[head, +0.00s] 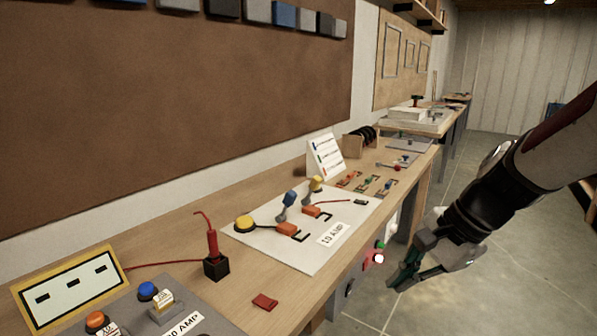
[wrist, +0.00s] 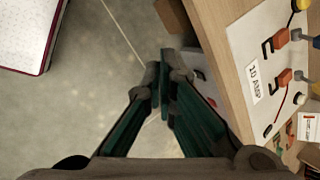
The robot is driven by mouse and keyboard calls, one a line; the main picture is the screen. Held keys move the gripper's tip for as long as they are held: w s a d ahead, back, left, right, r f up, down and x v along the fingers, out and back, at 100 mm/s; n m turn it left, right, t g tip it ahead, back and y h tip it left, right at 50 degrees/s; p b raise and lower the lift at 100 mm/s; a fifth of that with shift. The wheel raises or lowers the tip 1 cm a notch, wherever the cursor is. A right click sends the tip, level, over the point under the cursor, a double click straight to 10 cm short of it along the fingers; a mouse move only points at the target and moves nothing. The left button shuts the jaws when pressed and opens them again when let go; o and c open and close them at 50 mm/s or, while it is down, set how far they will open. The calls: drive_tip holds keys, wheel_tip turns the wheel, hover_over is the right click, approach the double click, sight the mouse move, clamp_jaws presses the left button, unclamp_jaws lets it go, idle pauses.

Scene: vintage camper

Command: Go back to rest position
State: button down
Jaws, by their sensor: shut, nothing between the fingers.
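My gripper (head: 404,276) is in the lower right of the head view, off the front edge of the wooden workbench (head: 185,215) and over the floor. In the wrist view my gripper (wrist: 161,85) has its green fingers together at the tips, with nothing between them. My arm comes in from the right edge of the head view. The bench edge lies just to the right of the fingers in the wrist view.
On the bench are a white 10 AMP board (head: 270,250), a red probe in a black holder (head: 215,265) and a yellow-framed panel (head: 70,287). Lit red and green buttons (head: 376,257) sit on the bench front. A white, red-edged object (wrist: 28,30) stands left.

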drive_tip(key=s+r+n+h+p, duration=0.1)
drive_tip(key=s+r+n, duration=0.2)
drive_tip(key=s, duration=0.4)
drive_tip(key=s+r+n+t+h+p, duration=0.1)
drive_tip(key=s+r+n+h, duration=0.1)
drive_tip(key=s+n, duration=0.3)
drive_tip(key=s+d+r+n+h+p, duration=0.1)
drive_tip(key=s+r+n, duration=0.3)
drive_tip(key=s, duration=0.5)
drive_tip(key=shift+r+n+h+p, duration=0.3)
drive_tip(key=shift+r+n+p, duration=0.1)
drive_tip(key=shift+p, duration=0.2)
